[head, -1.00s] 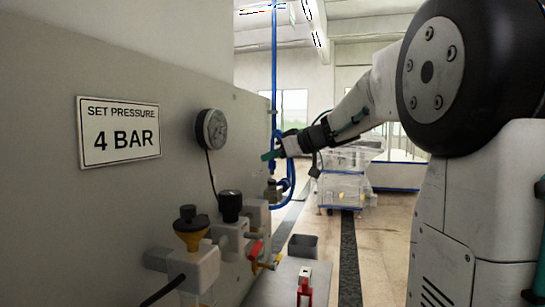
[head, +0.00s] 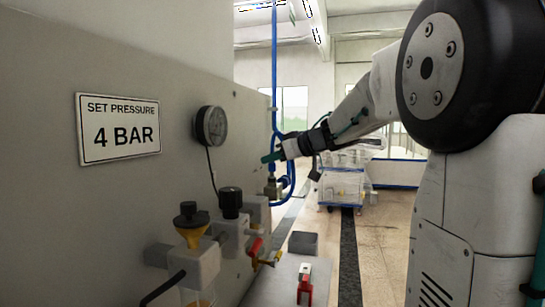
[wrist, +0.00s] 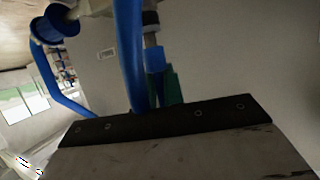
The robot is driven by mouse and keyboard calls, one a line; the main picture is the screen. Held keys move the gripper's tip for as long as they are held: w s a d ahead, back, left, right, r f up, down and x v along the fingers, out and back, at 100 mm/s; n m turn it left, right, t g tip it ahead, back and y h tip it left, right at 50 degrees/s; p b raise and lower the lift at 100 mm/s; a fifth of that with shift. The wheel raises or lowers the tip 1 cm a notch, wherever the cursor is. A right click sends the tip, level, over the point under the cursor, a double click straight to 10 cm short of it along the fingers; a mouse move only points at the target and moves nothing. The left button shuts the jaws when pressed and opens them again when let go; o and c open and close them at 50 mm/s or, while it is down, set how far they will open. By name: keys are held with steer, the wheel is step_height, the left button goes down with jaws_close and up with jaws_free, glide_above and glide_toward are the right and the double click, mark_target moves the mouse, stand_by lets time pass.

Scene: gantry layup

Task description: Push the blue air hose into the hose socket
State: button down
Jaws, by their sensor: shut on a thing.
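The blue air hose (head: 274,60) hangs down the far end of the grey panel and loops round near my gripper (head: 272,156). In the wrist view the hose (wrist: 129,50) runs close past my gripper (wrist: 165,90). A green finger shows there, and the gripper is shut on the blue hose end (wrist: 154,60). A grey metal piece sits just beyond that end; I cannot tell whether they are joined. In the head view a brass-coloured fitting (head: 273,188), apparently the hose socket, is on the panel just below my gripper.
The panel carries a gauge (head: 211,126), a sign reading 4 BAR (head: 119,130), a yellow funnel-shaped part (head: 191,231), a black knob (head: 230,202) and a red-handled valve (head: 255,248). A grey box (head: 303,243) and red clamp (head: 304,285) are below. The aisle floor is clear.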

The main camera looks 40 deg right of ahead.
steer(key=shift+f, duration=0.6)
steer(key=c, duration=1.4)
jaws_free()
steer(key=shift+c, duration=0.2)
steer(key=v, duration=0.7)
steer(key=shift+s+r, duration=0.15)
steer(key=shift+s, duration=0.1)
steer(key=shift+d, duration=0.1)
